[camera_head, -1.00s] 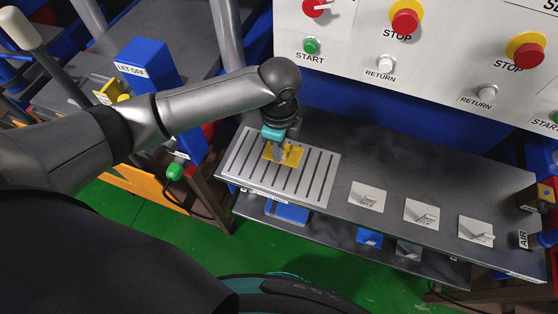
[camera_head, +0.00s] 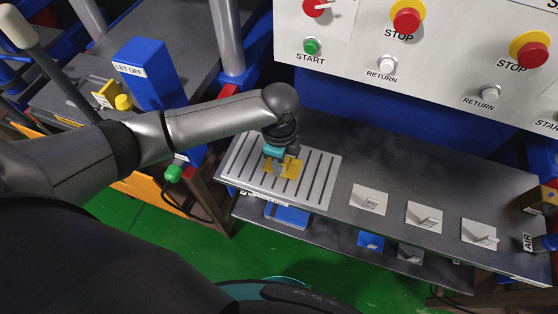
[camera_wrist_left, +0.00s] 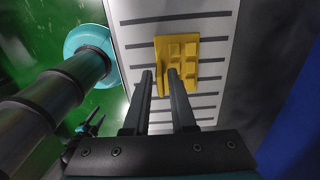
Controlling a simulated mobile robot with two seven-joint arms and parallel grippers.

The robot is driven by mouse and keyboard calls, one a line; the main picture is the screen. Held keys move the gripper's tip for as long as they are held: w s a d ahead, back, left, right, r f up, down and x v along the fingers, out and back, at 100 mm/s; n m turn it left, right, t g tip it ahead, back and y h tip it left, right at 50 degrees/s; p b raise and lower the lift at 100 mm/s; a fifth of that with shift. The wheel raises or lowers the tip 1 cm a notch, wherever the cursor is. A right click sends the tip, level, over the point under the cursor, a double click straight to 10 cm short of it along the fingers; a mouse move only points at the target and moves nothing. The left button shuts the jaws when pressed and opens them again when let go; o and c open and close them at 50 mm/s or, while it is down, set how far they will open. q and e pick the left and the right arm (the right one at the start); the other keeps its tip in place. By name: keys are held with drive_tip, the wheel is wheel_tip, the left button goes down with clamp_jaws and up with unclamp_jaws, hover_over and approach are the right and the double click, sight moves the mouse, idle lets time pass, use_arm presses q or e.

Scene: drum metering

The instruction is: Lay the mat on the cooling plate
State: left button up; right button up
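The yellow mat (camera_head: 293,168) lies on the slotted pale metal cooling plate (camera_head: 318,180), near its middle. In the left wrist view the mat (camera_wrist_left: 184,58) shows raised pads and a small upright tab near the fingertips. My left gripper (camera_head: 281,167) is low over the mat and partly hides it in the head view. In the left wrist view its two fingers (camera_wrist_left: 160,82) stand apart on either side of the tab, with a gap visible at the left finger. Plate slots show around the mat (camera_wrist_left: 184,58). My right gripper is in neither view.
Several white cards (camera_head: 369,199) stand on the dark bench right of the plate. A control panel (camera_head: 440,60) with red and green buttons rises behind. A blue LET OFF box (camera_head: 146,75) is at the left. A lower shelf holds blue items (camera_head: 287,213).

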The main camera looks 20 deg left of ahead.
use_arm(q)
drive_tip(key=shift+o, duration=0.9)
wheel_tip(320, 180, up, 12)
drive_tip(key=p, duration=0.2)
drive_tip(key=shift+r, duration=0.2)
idle(2.0)
